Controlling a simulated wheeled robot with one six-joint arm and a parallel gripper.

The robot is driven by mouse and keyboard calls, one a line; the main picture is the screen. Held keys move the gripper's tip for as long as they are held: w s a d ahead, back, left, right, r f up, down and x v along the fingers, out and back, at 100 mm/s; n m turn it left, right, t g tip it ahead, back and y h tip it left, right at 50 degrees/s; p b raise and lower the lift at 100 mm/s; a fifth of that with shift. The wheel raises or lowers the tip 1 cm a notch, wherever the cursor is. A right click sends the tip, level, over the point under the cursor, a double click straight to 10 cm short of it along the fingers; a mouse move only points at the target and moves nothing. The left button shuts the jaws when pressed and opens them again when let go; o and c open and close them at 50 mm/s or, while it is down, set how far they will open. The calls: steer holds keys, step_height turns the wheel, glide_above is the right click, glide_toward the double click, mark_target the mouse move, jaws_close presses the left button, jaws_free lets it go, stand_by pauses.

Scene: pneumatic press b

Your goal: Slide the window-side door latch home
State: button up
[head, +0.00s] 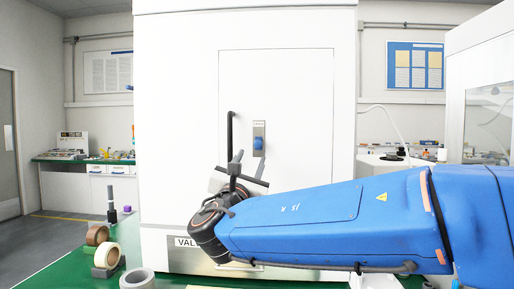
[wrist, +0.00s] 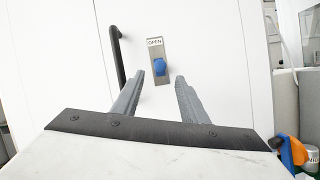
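The latch (head: 259,128) is a grey metal plate on the white cabinet door (head: 290,85), with a blue knob (head: 258,143). In the wrist view the latch plate (wrist: 155,50) has an OPEN label at its top, and the blue knob (wrist: 159,67) sits in its lower half. A black bar handle (head: 230,135) is left of the latch; it also shows in the wrist view (wrist: 117,55). My gripper (head: 250,166) is open and empty, just below and in front of the latch. In the wrist view its fingertips (wrist: 161,80) lie either side of the knob, apparently short of it.
The cabinet has a label (head: 187,242) low on its front, partly hidden by my arm. Another white machine with a window (head: 488,120) stands at right. The space before the door's upper part is clear.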

mark_target(258, 144)
steer(key=x, duration=0.9)
steer(key=shift+w, duration=0.1)
steer(key=shift+c, duration=0.6)
